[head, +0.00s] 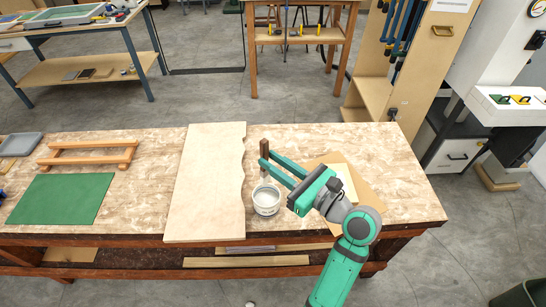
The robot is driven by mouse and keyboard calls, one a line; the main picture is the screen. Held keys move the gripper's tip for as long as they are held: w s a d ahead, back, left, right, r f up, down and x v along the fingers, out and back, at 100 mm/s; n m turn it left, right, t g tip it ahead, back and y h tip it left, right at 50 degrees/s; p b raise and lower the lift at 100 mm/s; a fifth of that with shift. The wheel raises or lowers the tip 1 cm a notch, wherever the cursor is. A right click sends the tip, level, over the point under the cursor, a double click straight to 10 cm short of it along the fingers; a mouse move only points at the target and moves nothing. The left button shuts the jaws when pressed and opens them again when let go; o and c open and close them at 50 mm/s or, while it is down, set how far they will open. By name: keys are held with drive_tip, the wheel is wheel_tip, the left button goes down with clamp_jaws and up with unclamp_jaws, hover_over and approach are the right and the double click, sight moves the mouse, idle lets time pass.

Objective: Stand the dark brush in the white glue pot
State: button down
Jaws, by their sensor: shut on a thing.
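The dark brush (265,147) stands roughly upright, its brown upper part showing above my gripper's fingertips. My gripper (264,164) is shut on the brush, its green fingers reaching in from the right. The white glue pot (266,208) stands on the workbench just below the brush in the picture, its round opening facing up. A paler part of the brush shows below the fingertips, close to the pot's far rim. I cannot tell whether its lower end is over the pot or behind it.
The workbench (400,180) carries a pale wavy-edged board (205,185) left of the pot. Flat sheets (347,180) lie partly behind my arm. A green mat (62,198), a wooden frame (90,153) and a grey tray (20,144) lie further left. The bench's right end is clear.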

wheel_tip(320, 180, down, 11)
drive_tip(key=shift+r, duration=0.15)
idle(1.1)
drive_tip(key=c, duration=1.5)
unclamp_jaws()
drive_tip(key=v, duration=1.1)
drive_tip(key=shift+a+r, duration=0.1)
drive_tip(key=shift+w, duration=0.1)
